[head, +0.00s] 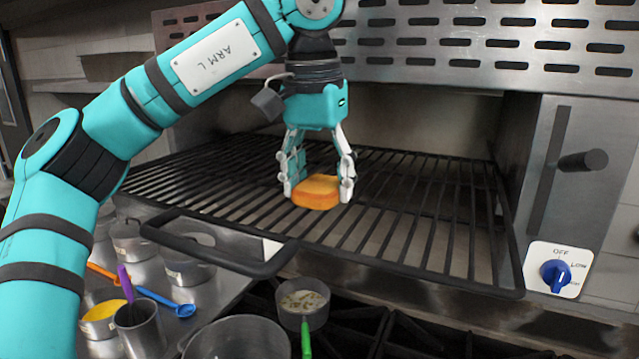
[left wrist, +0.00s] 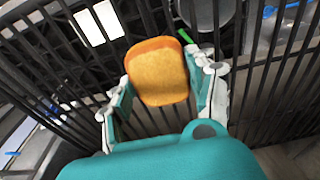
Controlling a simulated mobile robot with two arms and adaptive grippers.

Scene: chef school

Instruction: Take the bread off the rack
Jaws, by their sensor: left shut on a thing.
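The bread (head: 317,192) is a golden-orange slice at the middle of the black wire rack (head: 400,215), towards its front. My left gripper (head: 319,186) comes down from above with one finger on each side of the bread and is shut on it. The left wrist view shows the bread (left wrist: 158,72) between the two fingers (left wrist: 162,95), with the rack bars (left wrist: 255,100) behind it. I cannot tell whether the bread touches the rack or is slightly above it. My right gripper is not in view.
A perforated metal panel (head: 480,40) hangs above the rack. The rack's handle (head: 215,250) sticks out at front left. Below stand a small pan (head: 302,310), a large pot (head: 240,340), and several containers and utensils at lower left. A blue knob (head: 555,275) is at right.

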